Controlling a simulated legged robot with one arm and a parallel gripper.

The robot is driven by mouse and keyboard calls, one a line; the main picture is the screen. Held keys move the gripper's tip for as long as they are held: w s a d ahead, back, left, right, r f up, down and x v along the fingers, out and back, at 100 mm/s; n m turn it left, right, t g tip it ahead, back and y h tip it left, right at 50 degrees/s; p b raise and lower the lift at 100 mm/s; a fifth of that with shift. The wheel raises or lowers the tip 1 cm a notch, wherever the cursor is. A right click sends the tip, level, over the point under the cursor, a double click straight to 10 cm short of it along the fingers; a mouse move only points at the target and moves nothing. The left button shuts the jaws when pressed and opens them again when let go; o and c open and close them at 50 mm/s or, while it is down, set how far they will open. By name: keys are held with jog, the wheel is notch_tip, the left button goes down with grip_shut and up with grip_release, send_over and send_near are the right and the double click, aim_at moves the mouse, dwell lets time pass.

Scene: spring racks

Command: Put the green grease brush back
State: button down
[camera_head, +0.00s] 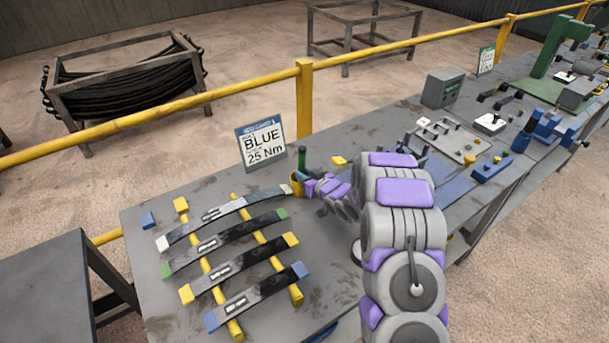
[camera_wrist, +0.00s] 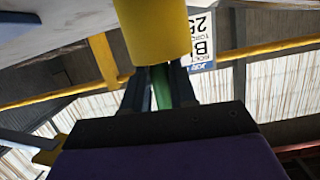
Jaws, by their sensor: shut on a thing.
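The green grease brush (camera_head: 302,161) stands upright behind the leaf springs, at the near side of the blue sign. A small yellow pot (camera_head: 297,187) is directly below it, partly hidden by my gripper. My gripper (camera_head: 307,181) reaches in from the right at the pot. In the wrist view, my gripper (camera_wrist: 160,86) is shut on the brush's green handle (camera_wrist: 162,88), and the yellow pot (camera_wrist: 150,35) shows close by, where the handle meets its edge. The brush's lower end is hidden, so I cannot tell how deep it sits in the pot.
Several dark leaf springs (camera_head: 237,245) with coloured ends lie on yellow bars at the left of the grey bench. A sign (camera_head: 262,143) reading BLUE 25 Nm stands behind the pot. A yellow railing (camera_head: 304,98) runs along the back. Fixtures (camera_head: 452,138) crowd the bench to the right.

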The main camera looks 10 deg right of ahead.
jog(key=c, duration=1.3)
grip_release()
jog(key=shift+a, duration=0.1)
jog(key=o, duration=0.5)
jog(key=shift+a, duration=0.55)
jog(key=shift+d, duration=0.3)
jog(key=p+v, duration=0.3)
jog(key=v, duration=1.4)
jog(key=shift+s+a, duration=0.1)
jog(key=shift+r, duration=0.1)
